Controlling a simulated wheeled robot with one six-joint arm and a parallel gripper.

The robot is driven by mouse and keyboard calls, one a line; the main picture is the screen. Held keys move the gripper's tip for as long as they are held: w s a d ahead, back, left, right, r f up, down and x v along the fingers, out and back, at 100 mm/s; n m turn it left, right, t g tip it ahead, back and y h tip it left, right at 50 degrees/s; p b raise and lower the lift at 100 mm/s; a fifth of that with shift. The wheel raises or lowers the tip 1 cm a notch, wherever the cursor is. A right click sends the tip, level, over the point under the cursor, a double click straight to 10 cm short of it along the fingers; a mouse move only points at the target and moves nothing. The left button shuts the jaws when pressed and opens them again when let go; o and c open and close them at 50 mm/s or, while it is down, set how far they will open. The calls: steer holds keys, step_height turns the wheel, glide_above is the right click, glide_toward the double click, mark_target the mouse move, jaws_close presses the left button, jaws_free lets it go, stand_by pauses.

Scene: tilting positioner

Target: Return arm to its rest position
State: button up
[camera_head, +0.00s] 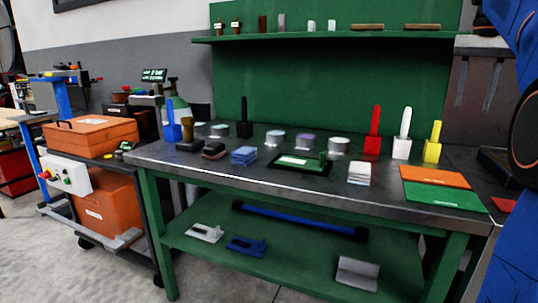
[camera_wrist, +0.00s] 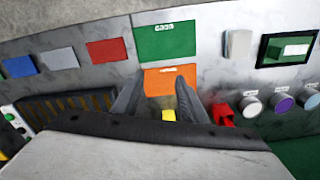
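My gripper (camera_wrist: 157,97) shows in the wrist view with its two dark fingers apart. No object is seen held between them. Past the fingers lie an orange mat (camera_wrist: 170,78) and a green mat (camera_wrist: 167,40) on the bench, and a small yellow thing (camera_wrist: 168,115) shows in the gap.
The bench (camera_head: 205,168) carries the orange mat (camera_head: 435,176), green mat (camera_head: 444,196), red holder (camera_head: 373,135), white holder (camera_head: 403,138), yellow holder (camera_head: 433,147), several round containers and a black-framed tray (camera_head: 318,170). A green shelf (camera_head: 340,36) runs above. An orange case (camera_head: 90,135) stands left.

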steer(key=s+a+f+n+t, duration=0.1)
steer(key=s+a+f+n, duration=0.1)
steer(key=s+a+f, duration=0.4)
steer(key=s+a+f+n+t, duration=0.1)
steer(key=s+a+f+n, duration=0.15)
steer(key=a+f, duration=0.75)
steer(key=s+a+f+n+t, duration=0.1)
steer(key=s+a+f, duration=0.2)
steer(key=s+f, duration=0.2)
steer(key=s+a+f+n, duration=0.1)
steer(key=s+a+f, duration=0.2)
steer(key=f, duration=0.7)
steer(key=s+a+f+n+t, duration=0.1)
steer(key=s+a+f+n, duration=0.1)
steer(key=s+a+f, duration=0.2)
step_height(320, 180, down, 4)
steer(key=s, duration=0.2)
steer(key=shift+s+f+t, duration=0.15)
steer(key=shift+s+t, duration=0.15)
steer(key=shift+s, duration=0.05)
